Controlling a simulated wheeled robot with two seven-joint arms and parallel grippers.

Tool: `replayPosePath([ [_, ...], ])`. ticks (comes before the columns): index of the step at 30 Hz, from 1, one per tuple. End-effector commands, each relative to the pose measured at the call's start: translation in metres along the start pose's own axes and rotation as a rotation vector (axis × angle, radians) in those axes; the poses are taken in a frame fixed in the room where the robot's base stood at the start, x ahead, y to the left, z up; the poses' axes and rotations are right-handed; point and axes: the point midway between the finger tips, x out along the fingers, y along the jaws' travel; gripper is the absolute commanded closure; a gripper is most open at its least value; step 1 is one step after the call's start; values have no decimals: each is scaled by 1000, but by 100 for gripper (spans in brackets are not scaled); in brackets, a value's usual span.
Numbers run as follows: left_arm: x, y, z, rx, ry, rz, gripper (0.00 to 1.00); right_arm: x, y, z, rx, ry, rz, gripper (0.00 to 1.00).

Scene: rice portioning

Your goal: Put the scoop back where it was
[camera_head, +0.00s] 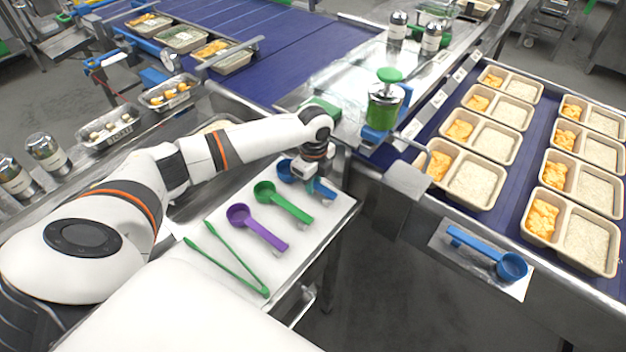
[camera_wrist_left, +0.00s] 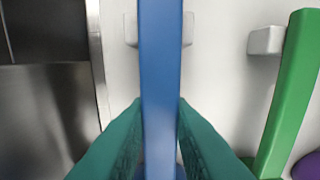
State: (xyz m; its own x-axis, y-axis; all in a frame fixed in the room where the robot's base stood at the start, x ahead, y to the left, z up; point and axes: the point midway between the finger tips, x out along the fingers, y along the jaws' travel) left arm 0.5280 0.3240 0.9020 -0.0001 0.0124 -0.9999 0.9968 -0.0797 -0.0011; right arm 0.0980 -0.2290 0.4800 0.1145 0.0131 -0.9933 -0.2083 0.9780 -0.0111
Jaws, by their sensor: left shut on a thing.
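A blue scoop (camera_head: 287,172) is at the far end of the white utensil board (camera_head: 335,212), next to the green scoop (camera_head: 266,190). My left gripper (camera_head: 314,178) is over its handle. In the left wrist view, the two teal fingers of my left gripper (camera_wrist_left: 160,140) are shut on the blue handle (camera_wrist_left: 160,60), one on each side. A white rest block shows behind the handle; I cannot tell if they touch. The green handle (camera_wrist_left: 290,90) lies to the right, apart from the fingers. My right gripper is not in view.
A purple scoop (camera_head: 240,216) and green tongs (camera_head: 228,262) lie nearer on the board. Another blue scoop (camera_head: 512,266) lies on a small plate at right. Several filled trays (camera_head: 484,172) stand on the right belt. A green-lidded canister (camera_head: 386,100) stands beyond my gripper.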

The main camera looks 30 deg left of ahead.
Motion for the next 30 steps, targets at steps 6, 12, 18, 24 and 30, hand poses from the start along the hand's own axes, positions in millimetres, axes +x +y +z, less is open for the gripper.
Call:
replayPosePath([
  [6, 1, 0, 0, -1, 0, 0, 79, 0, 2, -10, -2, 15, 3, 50],
  [12, 1, 0, 0, -1, 0, 0, 59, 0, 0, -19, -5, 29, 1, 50],
  [18, 0, 0, 0, -1, 0, 1, 59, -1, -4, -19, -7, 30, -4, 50],
  [24, -18, 1, 0, -1, 0, 4, 59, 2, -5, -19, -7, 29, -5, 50],
  [30, -61, 2, 0, 1, 0, 6, 59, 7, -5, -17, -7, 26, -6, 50],
])
